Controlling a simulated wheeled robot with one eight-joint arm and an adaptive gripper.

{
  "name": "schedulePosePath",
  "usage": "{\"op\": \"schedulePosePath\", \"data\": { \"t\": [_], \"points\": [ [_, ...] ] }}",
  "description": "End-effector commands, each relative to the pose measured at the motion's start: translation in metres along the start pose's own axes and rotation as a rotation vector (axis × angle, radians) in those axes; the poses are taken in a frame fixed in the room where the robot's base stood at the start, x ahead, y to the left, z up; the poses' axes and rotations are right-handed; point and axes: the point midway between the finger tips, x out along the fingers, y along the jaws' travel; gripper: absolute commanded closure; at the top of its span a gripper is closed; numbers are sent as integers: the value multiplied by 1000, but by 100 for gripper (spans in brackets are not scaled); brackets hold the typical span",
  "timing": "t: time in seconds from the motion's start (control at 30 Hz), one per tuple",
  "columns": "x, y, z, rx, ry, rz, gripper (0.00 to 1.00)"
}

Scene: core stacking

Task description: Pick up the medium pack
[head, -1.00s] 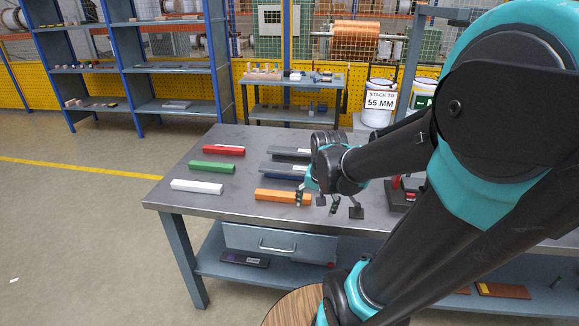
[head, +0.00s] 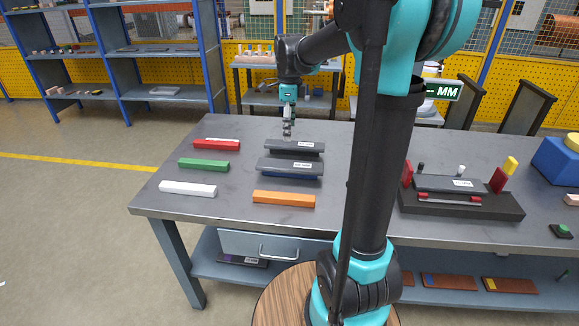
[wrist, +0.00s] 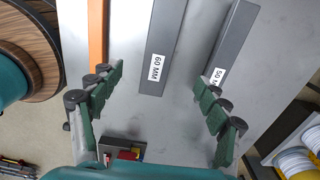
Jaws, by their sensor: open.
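No label I can read says medium. The grey 60 MM pack (head: 280,163) lies on the table with blue showing under its near side; in the wrist view this pack (wrist: 171,45) lies between my fingers. The grey 50 MM pack (head: 275,144) lies just behind it and shows to the right in the wrist view (wrist: 231,40). A third grey labelled pack (head: 437,183) sits on a dark fixture; its label is too small to read. My gripper (head: 287,134) points down, open and empty, above the packs; its spread fingers show in the wrist view (wrist: 157,80).
Orange (head: 283,199), white (head: 188,188), green (head: 204,164) and red (head: 216,145) bars lie around the packs on the table (head: 235,208). The dark fixture (head: 470,209) with upright posts stands right. Bare table lies between bars and fixture.

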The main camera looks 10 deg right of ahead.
Motion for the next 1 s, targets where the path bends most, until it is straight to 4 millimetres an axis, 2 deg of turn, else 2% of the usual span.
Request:
{"op": "schedulePosePath", "data": {
  "t": [0.1, 0.3, 0.4, 0.67, 0.9, 1.0],
  "points": [
    [25, 0, 0, -1, 0, 0, 24],
    [63, 0, 0, -1, 0, -1, 24],
    [76, 0, 0, -1, 0, -1, 24],
    [92, -1, 0, -2, 0, -1, 24],
    [126, -2, -1, -2, 0, -1, 24],
    [134, -2, -1, -2, 0, -1, 24]
  ]
}}
